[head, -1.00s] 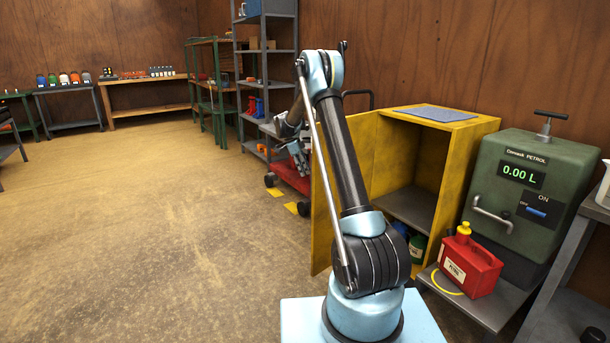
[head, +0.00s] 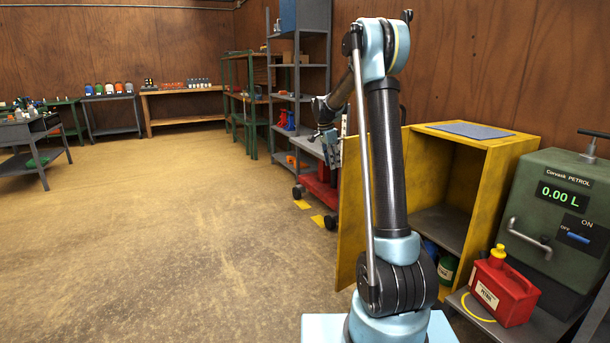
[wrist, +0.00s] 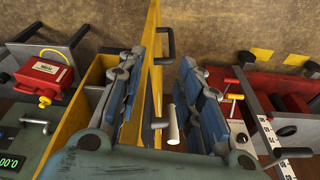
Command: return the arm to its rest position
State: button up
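My arm stands upright at the right of centre in the head view, its upper end bent over. My gripper (head: 331,150) hangs behind the arm's main link, near the open yellow cabinet door, and is partly hidden. In the wrist view my gripper (wrist: 168,92) has its two blue-padded fingers well apart. The yellow door's edge (wrist: 155,50) shows between them, as does a small white cylinder (wrist: 172,125); I cannot tell how near these are. I see nothing clamped between the fingers.
The open yellow cabinet (head: 480,165) stands right of my arm, beside a red petrol can (head: 502,290) and a green petrol pump (head: 560,215). A red trolley (head: 318,190) and grey shelves (head: 300,98) stand behind. The floor (head: 180,240) at left is clear.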

jog(key=s+d+r+n, duration=0.2)
jog(key=s, duration=0.7)
jog(key=s+d+r+n+y, duration=0.1)
jog(key=s+d+r+n, duration=0.15)
jog(key=s, duration=0.65)
jog(key=s+d+r+n, duration=0.1)
jog(key=s+d+n, duration=0.1)
jog(key=s, duration=0.7)
jog(key=s+f+n, duration=0.4)
jog(key=s+f, duration=0.3)
jog(key=s, duration=0.6)
jog(key=s+d+f+n+t+y, duration=0.1)
jog(key=s+f+n, duration=0.2)
jog(key=s+f, duration=0.4)
jog(key=s, duration=0.5)
jog(key=shift+s+d+n, duration=0.15)
jog(key=shift+s+n, duration=0.2)
